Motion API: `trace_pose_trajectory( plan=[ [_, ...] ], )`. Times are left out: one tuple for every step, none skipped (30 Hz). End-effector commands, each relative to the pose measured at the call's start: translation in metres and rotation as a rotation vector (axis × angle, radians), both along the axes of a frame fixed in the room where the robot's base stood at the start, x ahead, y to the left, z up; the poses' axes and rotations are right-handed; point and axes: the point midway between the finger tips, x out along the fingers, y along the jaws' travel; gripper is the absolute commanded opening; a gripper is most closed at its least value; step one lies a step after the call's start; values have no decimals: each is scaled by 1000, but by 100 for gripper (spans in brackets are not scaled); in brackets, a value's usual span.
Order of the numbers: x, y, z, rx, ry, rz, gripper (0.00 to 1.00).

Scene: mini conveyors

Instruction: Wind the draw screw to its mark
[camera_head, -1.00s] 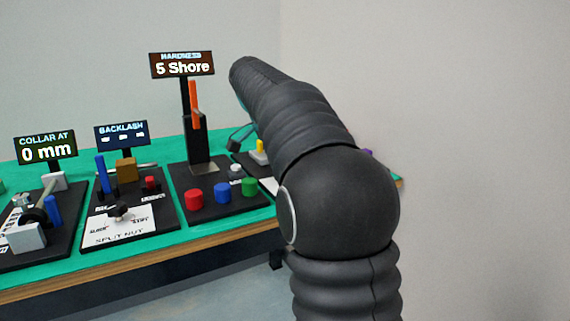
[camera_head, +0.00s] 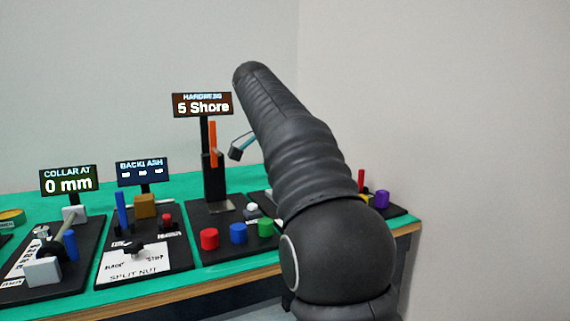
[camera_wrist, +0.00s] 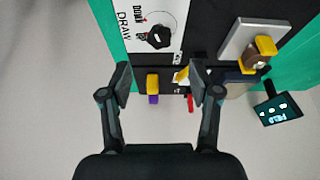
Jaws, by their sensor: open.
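In the wrist view, the draw board carries a white plate with the word DRAW (camera_wrist: 124,30) and a black knob (camera_wrist: 158,38) on a round dial. The dial's small lettering is too blurred to read fully. My gripper (camera_wrist: 160,80) is open and empty, its two fingers spread over the board's edge, with the knob beyond the fingertips. A yellow block (camera_wrist: 153,83) and a yellow pointed piece (camera_wrist: 182,74) show between the fingers. In the head view my arm hides most of this board and the knob.
A grey plate with a yellow block (camera_wrist: 266,45) and a tilted display (camera_wrist: 277,108) stand at right in the wrist view. In the head view, the hardness (camera_head: 203,105), backlash (camera_head: 142,171) and collar (camera_head: 68,180) stations stand left of my arm. A purple block (camera_head: 381,199) is at right.

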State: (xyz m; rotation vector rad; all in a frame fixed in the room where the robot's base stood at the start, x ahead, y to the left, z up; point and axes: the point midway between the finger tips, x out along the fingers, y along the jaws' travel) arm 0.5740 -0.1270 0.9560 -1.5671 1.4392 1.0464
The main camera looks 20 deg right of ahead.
Motion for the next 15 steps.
trace_pose_trajectory(
  plan=[
    [0, 4, 8, -1, -4, 2, 62],
    [0, 5, 11, 0, -2, 1, 62],
    [0, 6, 15, -1, -2, 1, 62],
    [0, 7, 18, -1, -1, 0, 62],
    [0, 9, 21, -1, 0, 1, 62],
    [0, 10, 25, -1, -1, 0, 62],
    [0, 11, 27, -1, 0, 0, 62],
    [-1, 12, 29, -1, -1, 0, 62],
    [-1, 13, 31, -1, -1, 0, 62],
    [-1, 13, 32, 0, -1, 0, 62],
    [-1, 14, 33, 0, 0, 0, 62],
    [-1, 15, 35, 0, 1, 0, 62],
    [-1, 15, 35, 0, 1, 0, 62],
    [-1, 15, 36, 0, 1, 0, 62],
    [-2, 15, 36, 0, 1, 0, 62]
  ],
)
